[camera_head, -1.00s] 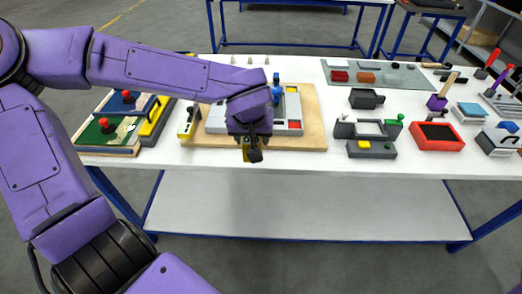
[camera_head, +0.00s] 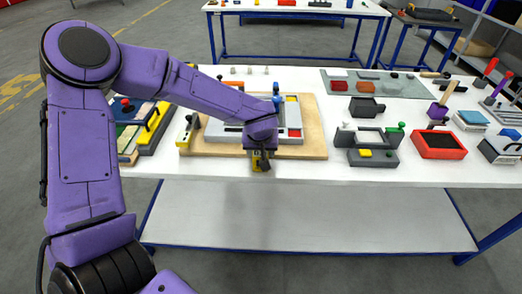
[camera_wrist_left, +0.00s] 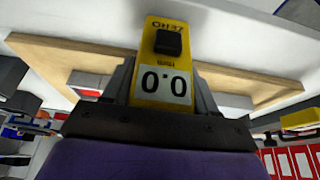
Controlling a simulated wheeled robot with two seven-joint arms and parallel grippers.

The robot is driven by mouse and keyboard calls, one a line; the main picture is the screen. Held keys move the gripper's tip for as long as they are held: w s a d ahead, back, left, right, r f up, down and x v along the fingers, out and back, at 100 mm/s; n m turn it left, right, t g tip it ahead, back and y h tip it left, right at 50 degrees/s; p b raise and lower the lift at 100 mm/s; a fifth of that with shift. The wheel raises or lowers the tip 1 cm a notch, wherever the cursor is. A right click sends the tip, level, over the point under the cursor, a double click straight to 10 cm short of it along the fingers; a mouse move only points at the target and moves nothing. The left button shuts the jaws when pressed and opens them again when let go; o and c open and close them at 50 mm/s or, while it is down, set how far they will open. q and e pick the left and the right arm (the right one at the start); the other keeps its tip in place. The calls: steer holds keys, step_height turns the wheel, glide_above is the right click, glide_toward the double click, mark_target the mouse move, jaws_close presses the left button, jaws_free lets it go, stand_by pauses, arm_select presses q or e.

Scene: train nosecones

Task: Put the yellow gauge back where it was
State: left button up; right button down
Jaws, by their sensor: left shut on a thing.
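The yellow gauge (camera_wrist_left: 158,95) is held between the fingers of my left gripper (camera_wrist_left: 165,85). Its face shows a white "0.0" panel and a black block in the left wrist view. In the head view the gauge (camera_head: 257,164) shows only as a small yellow patch at my left gripper (camera_head: 261,160), by the front edge of the wooden board. The gripper points down there, and its forearm hides part of the grey fixture (camera_head: 225,134). My right gripper does not show.
The wooden board (camera_head: 310,150) carries the grey fixture and a yellow-and-black piece (camera_head: 186,130) at its left. Puzzle-like boards (camera_head: 130,113) lie further left. Grey fixtures (camera_head: 373,158) and a red tray (camera_head: 438,142) stand right. White table shows between them.

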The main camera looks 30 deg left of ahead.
arm_select(q)
steer(key=o, duration=1.3)
steer(key=v, duration=1.2)
steer(key=shift+p, duration=0.45)
steer(key=shift+d, duration=0.1)
